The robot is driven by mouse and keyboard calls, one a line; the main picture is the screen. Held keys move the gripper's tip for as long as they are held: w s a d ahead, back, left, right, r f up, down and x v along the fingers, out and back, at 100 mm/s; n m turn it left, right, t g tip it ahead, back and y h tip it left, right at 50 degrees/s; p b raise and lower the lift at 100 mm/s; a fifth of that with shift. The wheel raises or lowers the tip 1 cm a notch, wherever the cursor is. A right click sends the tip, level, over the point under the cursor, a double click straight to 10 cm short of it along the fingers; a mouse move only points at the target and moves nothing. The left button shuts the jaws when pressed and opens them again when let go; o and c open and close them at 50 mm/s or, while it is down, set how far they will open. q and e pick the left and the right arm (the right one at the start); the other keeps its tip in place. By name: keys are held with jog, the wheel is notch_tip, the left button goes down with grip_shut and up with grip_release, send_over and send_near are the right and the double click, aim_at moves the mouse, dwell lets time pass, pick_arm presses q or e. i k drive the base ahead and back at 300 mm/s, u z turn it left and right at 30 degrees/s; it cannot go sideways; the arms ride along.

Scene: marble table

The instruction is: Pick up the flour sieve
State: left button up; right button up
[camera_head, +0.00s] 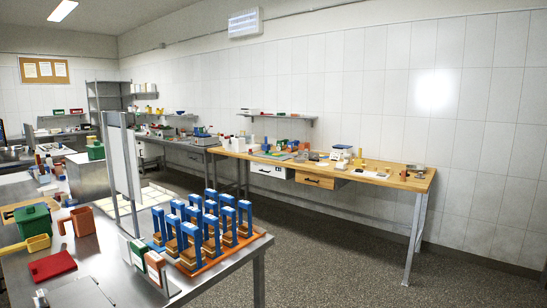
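I cannot make out a flour sieve for certain. A small grey, pan-like thing (415,168) stands near the right end of the wooden-topped table (400,184), too small to identify. A yellow scoop-like thing (36,243) lies at the left of the near steel table (110,272), in front of a green lidded box (33,221). Neither of my grippers shows in the head view.
An orange rack (258,237) with several blue upright frames stands on the near table's right part. An orange mug-like container (80,221), a red flat piece (52,265) and a white upright panel (122,160) are nearby. Grey floor (340,250) is open between the tables.

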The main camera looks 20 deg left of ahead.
aim_at(297, 160)
jog(key=i, duration=2.35)
jog(key=u, duration=0.2)
jog(key=i, duration=1.2)
jog(key=u, duration=1)
jog(key=i, duration=1.15)
jog(key=u, duration=0.45)
jog(key=i, duration=2.95)
jog(key=z, duration=0.45)
